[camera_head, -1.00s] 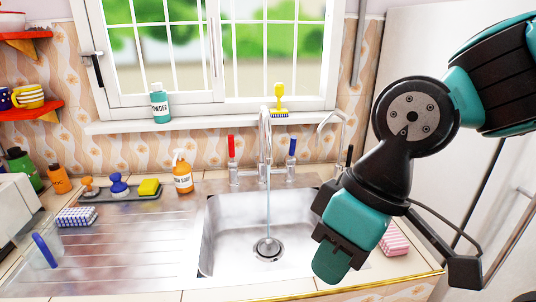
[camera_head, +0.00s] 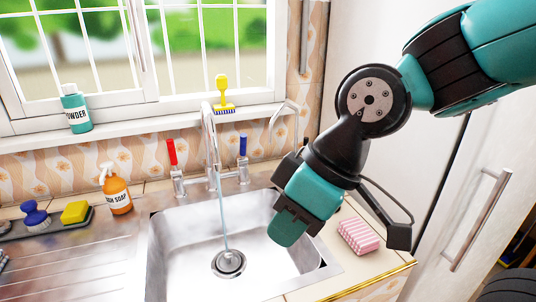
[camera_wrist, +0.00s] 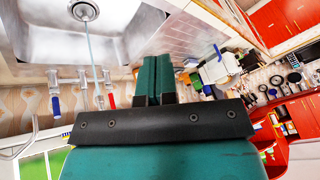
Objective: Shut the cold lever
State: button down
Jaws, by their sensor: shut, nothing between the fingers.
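The cold lever, taken to be the blue-handled one (camera_head: 243,146), stands upright right of the tap (camera_head: 211,140); it also shows left of my fingers in the wrist view (camera_wrist: 55,105). The red-handled lever (camera_head: 172,152) stands upright left of the tap and appears in the wrist view (camera_wrist: 110,100). A thin stream of water (camera_head: 223,215) falls from the tap to the drain. My gripper (camera_head: 288,228) is shut and empty, in front and to the right of the blue lever, apart from it. Its two fingers lie together in the wrist view (camera_wrist: 155,80).
The steel sink (camera_head: 172,235) lies below and left of my gripper. A second thin spout (camera_head: 285,115) stands behind it. A pink striped sponge (camera_head: 358,237) lies on the right counter. A soap bottle (camera_head: 116,190) stands at the left.

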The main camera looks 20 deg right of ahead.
jog(key=w+a+f+n+t+y+b, duration=0.2)
jog(key=w+f+n+t+y+b, duration=0.15)
jog(key=w+f+b, duration=0.55)
jog(key=n+t+h+b, duration=0.5)
jog(key=n+t+b, duration=0.3)
jog(key=t+b, duration=0.75)
send_near(245, 146)
jog(key=shift+n, duration=0.25)
jog(key=p+x, duration=0.2)
jog(key=p, duration=0.2)
jog(key=p+x, duration=0.2)
jog(key=p, duration=0.2)
jog(key=p+x, duration=0.2)
jog(key=p, duration=0.3)
jog(key=shift+s+r, duration=0.1)
jog(key=shift+r, duration=0.25)
jog(key=shift+w+a+p, duration=0.1)
jog(key=shift+w+p, duration=0.25)
jog(key=shift+w, duration=0.4)
jog(key=shift+w+f+b, duration=0.1)
jog(key=shift+b, duration=0.45)
